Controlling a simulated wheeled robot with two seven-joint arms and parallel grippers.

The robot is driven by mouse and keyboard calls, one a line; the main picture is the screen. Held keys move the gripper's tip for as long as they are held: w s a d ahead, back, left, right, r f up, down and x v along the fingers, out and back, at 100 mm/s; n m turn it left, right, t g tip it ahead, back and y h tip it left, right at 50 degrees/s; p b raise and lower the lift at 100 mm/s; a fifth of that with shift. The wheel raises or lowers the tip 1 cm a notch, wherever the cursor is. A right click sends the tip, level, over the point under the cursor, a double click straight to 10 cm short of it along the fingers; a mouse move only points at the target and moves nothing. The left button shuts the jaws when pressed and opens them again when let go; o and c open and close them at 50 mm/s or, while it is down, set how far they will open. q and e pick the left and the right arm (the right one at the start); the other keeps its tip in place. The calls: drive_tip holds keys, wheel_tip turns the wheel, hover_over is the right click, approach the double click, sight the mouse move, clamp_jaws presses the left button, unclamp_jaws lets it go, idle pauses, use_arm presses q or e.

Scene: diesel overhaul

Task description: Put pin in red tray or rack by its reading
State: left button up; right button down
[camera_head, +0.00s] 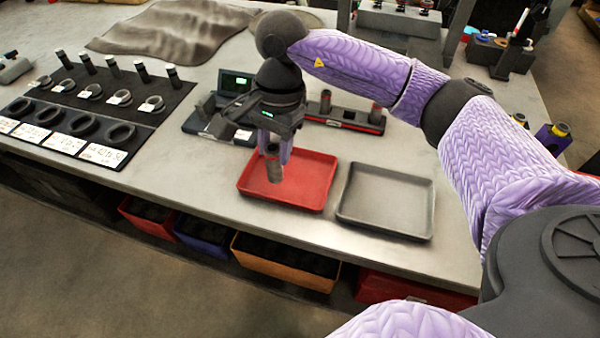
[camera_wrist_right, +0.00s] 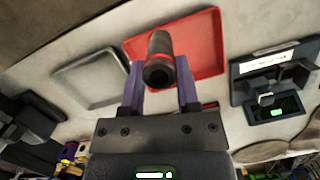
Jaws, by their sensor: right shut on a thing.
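My right gripper (camera_head: 273,148) points down over the left part of the red tray (camera_head: 317,162), shut on a dark grey cylindrical pin (camera_head: 274,172). The pin hangs roughly upright, its lower end over the tray floor. In the right wrist view the pin (camera_wrist_right: 159,62) shows between the purple fingers against the red tray (camera_wrist_right: 205,45). The tray looks empty apart from the part the pin hides. A dark rack with a red stripe (camera_head: 345,122) stands behind the tray, with two pins upright in it. My left gripper is not in view.
An empty grey tray (camera_head: 386,198) lies right of the red one. A gauge with a green display (camera_head: 236,84) stands behind my gripper. Black mats (camera_head: 150,118) with pins, rings and labels lie at left. A crumpled cloth (camera_head: 165,30) lies behind.

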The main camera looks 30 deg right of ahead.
drive_tip(key=w+d+f+m+t, duration=0.1)
drive_tip(key=w+d+m+t, duration=0.1)
drive_tip(key=d+m, duration=1)
drive_tip(key=a+f+m, duration=0.1)
drive_tip(key=f, duration=0.2)
drive_tip(key=a+f+m, duration=0.1)
drive_tip(key=f, duration=0.2)
drive_tip(key=a+f+m, duration=0.1)
drive_tip(key=f, duration=0.3)
drive_tip(key=shift+a+b, duration=0.1)
drive_tip(key=shift+b, duration=0.25)
drive_tip(key=shift+r, duration=0.1)
drive_tip(key=shift+c, duration=1.7)
unclamp_jaws()
wheel_tip(320, 180, up, 12)
drive_tip(key=s+d+p, duration=0.1)
drive_tip(key=p, duration=0.1)
drive_tip(key=shift+s+d, duration=0.25)
drive_tip(key=shift+s, duration=0.15)
